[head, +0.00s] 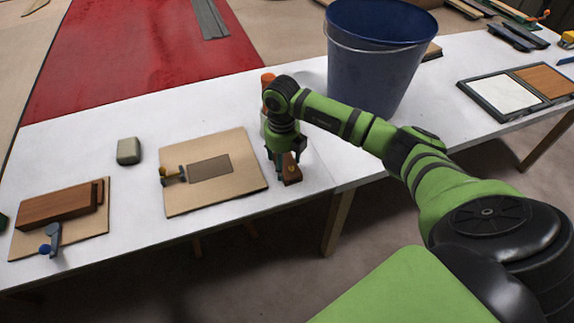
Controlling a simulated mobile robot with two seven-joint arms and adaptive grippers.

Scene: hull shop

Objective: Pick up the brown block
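A small brown block (292,177) lies near the front edge of the white table, right of the middle board. It has a small light-coloured mark or part on it. My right gripper (285,163) points down over this block with its fingers apart, and it partly hides the block. I cannot tell whether the fingers touch it. A larger brown block (58,206) rests on a thin board (100,221) at the left, with a blue clamp-like tool (51,239) at its front. My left gripper is not in view.
A tan board (230,147) with a grey-brown rectangle and a small clamp is left of my gripper. An orange-topped object (267,79) stands behind my gripper. A large blue bucket (372,75) stands behind my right arm.

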